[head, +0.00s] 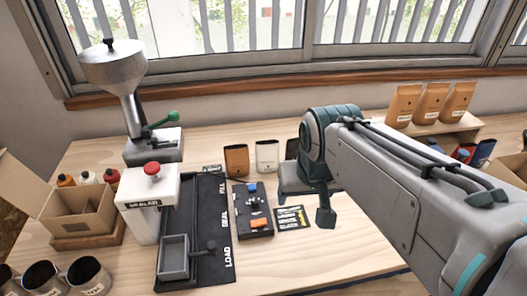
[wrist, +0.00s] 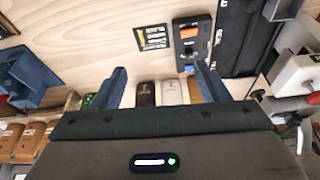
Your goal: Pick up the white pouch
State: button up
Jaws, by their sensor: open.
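The white pouch (head: 267,156) stands upright at the back of the table, between a brown pouch (head: 236,160) on its left and a dark pouch (head: 291,148) partly hidden by my arm. In the wrist view the white pouch (wrist: 171,93) shows between my two fingers, its lower part cut off by my gripper body. The dark pouch (wrist: 146,93) and brown pouch (wrist: 195,92) are beside it. My gripper (wrist: 162,70) is open and empty. In the head view my gripper (head: 308,200) is to the right of the white pouch and apart from it.
A black control box (head: 254,222) and a dark card (head: 292,218) lie in front of the pouches. A sealer (head: 150,200) on a black mat (head: 205,262) and a grinder (head: 125,85) stand left. Brown bags (head: 431,102) sit on a right-hand shelf.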

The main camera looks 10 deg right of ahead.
jog(key=w+r+m+g+b, duration=0.1)
jog(key=w+r+m+b, duration=0.3)
jog(key=w, duration=0.9)
jog(key=m+g+b, duration=0.3)
jog(key=m, duration=1.1)
send_over(268, 148)
notch_tip(268, 148, down, 12)
jog(key=f, duration=0.8)
jog(key=shift+w+a+b, duration=0.15)
jog(key=shift+w+b, duration=0.15)
jog(key=shift+b, duration=0.1)
jog(key=shift+s+d+f+p, duration=0.1)
jog(key=shift+d+f+p, duration=0.05)
jog(key=shift+f, duration=1.25)
jog(key=shift+s+d+f+p, duration=0.1)
jog(key=shift+f+p, duration=0.05)
jog(key=shift+f, duration=1.2)
jog(key=c, duration=1.3)
